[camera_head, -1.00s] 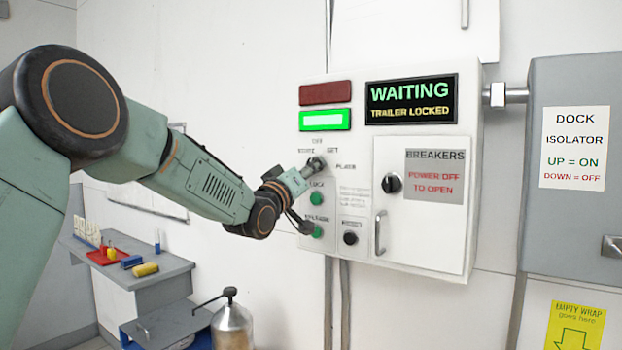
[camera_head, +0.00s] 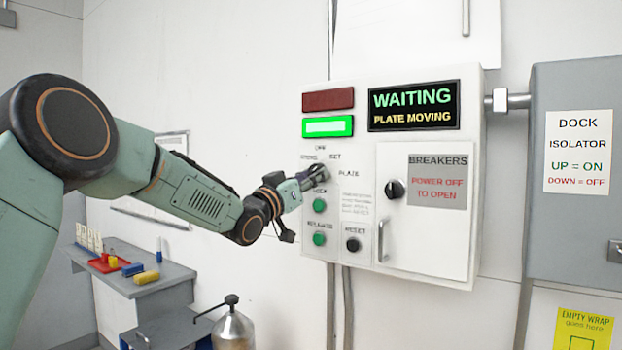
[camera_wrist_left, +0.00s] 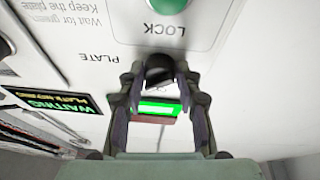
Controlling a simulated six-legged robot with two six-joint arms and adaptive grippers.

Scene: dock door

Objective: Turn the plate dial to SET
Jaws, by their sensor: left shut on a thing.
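The plate dial is a small dark knob (camera_wrist_left: 160,68) on the white control box (camera_head: 398,262), with printed position words around it, SET (camera_head: 335,156) at its upper right. My left gripper (camera_head: 316,172) reaches it from the left and is shut on it. In the left wrist view its two fingers (camera_wrist_left: 159,80) close on either side of the knob. The fingers hide much of the knob in the head view, so I cannot tell its exact pointing. The display (camera_head: 413,106) reads WAITING, PLATE MOVING. My right gripper is not in view.
Below the dial are green buttons (camera_head: 319,205) and a black RESET knob (camera_head: 352,244). The breakers door (camera_head: 425,245) with its handle is to the right, then the grey dock isolator (camera_head: 573,225). A grey bench (camera_head: 165,281) and metal canister (camera_head: 232,330) stand lower left.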

